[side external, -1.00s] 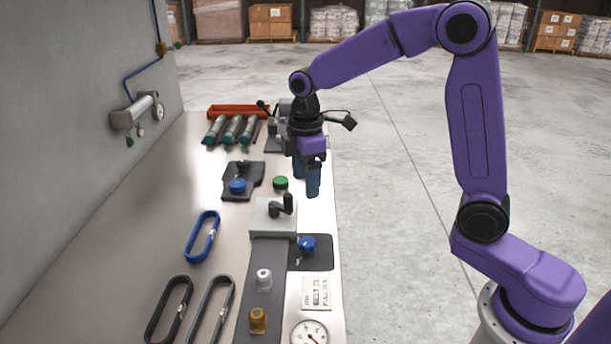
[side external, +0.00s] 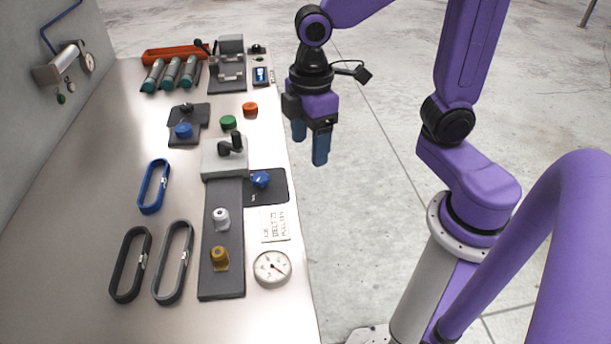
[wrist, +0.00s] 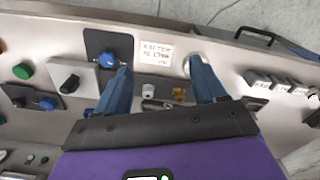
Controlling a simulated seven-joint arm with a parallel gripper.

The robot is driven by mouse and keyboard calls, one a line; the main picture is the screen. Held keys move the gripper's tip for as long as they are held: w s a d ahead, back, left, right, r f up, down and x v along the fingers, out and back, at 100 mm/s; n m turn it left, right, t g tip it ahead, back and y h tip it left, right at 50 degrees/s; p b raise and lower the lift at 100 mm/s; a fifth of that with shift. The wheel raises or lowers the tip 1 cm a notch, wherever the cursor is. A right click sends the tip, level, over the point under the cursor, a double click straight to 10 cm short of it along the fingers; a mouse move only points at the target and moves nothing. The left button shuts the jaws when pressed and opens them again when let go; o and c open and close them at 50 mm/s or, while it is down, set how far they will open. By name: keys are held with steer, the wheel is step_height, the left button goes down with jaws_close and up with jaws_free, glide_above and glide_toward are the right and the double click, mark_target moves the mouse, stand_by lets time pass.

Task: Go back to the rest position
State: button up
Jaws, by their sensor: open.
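My gripper (side external: 309,150) hangs fingers-down at the right edge of the bench in the side external view, with nothing between its fingers. In the wrist view my gripper (wrist: 160,64) shows two blue fingers spread well apart. The bench (side external: 110,190) lies to its left, and its fingers are clear of the parts there. No marker for the rest position is visible.
A green button (side external: 228,122), an orange-red button (side external: 250,109) and a lever block (side external: 225,158) are nearest my gripper. A blue knob (side external: 260,179), dial gauge (side external: 272,267) and belt loops (side external: 153,186) lie nearer the camera. Open floor (side external: 375,120) is to the right.

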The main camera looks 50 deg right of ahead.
steer(key=s+d, duration=0.2)
steer(key=s, duration=0.4)
steer(key=s+d+f, duration=0.1)
steer(key=s+d, duration=0.1)
steer(key=s, duration=0.5)
steer(key=shift+s+d+f, duration=0.25)
steer(key=shift+s+d, duration=0.05)
